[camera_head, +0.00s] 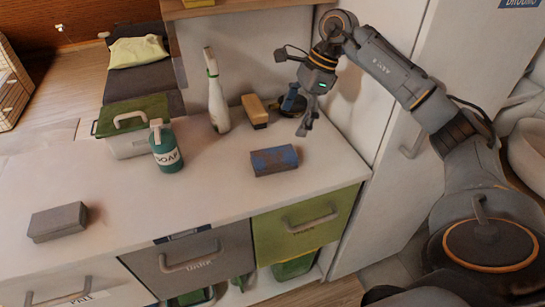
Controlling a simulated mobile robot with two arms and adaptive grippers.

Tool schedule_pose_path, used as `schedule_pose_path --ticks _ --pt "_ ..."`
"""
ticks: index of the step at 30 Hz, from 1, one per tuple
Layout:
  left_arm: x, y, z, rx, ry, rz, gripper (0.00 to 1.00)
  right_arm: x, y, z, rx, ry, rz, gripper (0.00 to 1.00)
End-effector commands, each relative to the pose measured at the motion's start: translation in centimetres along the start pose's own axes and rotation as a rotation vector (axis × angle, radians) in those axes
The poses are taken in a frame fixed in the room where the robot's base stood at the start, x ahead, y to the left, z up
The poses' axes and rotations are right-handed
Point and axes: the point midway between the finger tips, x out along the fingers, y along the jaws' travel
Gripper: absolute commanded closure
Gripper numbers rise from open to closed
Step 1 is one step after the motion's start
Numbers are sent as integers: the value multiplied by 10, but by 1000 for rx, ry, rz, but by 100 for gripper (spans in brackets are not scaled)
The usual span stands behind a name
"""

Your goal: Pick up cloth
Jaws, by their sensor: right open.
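Two small folded-looking blocks lie on the white countertop (130,205), and I cannot tell for sure which is the cloth. One is a blue and brown piece (274,160) at the right of the counter. The other is a plain grey piece (57,222) at the front left. My right gripper (292,90) is open and empty. Its fingers are spread above the back right of the counter, higher in the picture than the blue and brown piece and apart from it. My left gripper is not in view.
A green soap bottle (165,147), a green-lidded box (127,137), a white spray bottle (216,95) and a yellow-brown brush or sponge (254,111) stand toward the back. A white cabinet (410,125) rises on the right. The counter's middle front is clear.

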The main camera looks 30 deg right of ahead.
Motion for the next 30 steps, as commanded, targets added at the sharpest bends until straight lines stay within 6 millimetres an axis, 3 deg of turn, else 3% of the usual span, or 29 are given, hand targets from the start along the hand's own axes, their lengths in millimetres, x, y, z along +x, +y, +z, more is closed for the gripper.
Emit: schedule_pose_path --ticks 3,9,16,24,30 --pt "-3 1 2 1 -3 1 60 27 2 1 -1 -2 7 9" --pt "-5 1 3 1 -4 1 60 59 1 2 -1 -4 4 9" --pt "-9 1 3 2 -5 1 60 76 2 3 -1 -5 5 9" --pt "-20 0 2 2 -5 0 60 113 4 5 -2 -7 4 9" --pt "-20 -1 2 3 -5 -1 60 120 4 4 -3 -6 2 9"
